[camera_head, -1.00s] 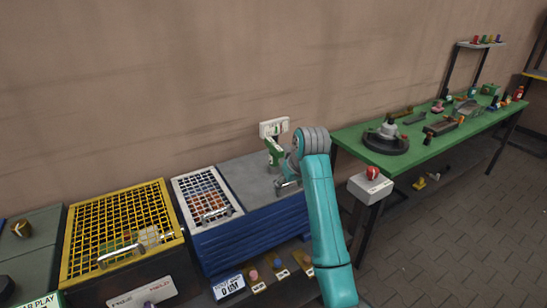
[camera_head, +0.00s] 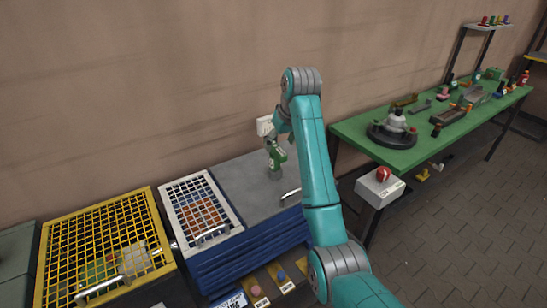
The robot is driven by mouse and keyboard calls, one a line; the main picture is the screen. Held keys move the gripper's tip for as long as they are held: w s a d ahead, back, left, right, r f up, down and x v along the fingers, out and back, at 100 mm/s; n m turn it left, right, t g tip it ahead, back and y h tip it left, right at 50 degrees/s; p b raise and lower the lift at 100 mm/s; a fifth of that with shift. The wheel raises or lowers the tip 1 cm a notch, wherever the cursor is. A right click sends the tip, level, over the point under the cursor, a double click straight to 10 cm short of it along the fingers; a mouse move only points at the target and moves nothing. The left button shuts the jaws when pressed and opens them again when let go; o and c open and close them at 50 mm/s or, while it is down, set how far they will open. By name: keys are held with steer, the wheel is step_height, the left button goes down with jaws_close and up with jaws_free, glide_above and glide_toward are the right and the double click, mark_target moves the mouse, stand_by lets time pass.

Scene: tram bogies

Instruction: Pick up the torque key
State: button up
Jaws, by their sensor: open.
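No torque key can be made out for certain. A green upright tool-like thing (camera_head: 277,154) with a grey lower part stands on the grey top of the blue chest (camera_head: 240,185); I cannot tell whether it is the torque key. My teal arm rises in front of the chest, and its wrist bends down behind the elbow, just above and beside the green thing.
A yellow mesh crate (camera_head: 153,230) and a white mesh lid (camera_head: 218,192) lie left of the grey top. A green workbench (camera_head: 350,130) with several tools stands right. A box with a red button (camera_head: 383,174) is at its near corner. A white box (camera_head: 264,126) is behind the chest.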

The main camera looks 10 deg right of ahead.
mark_target(274, 157)
steer(key=x, duration=0.9)
steer(key=shift+w+a+f, duration=0.1)
steer(key=shift+w+f, duration=0.05)
jaws_close()
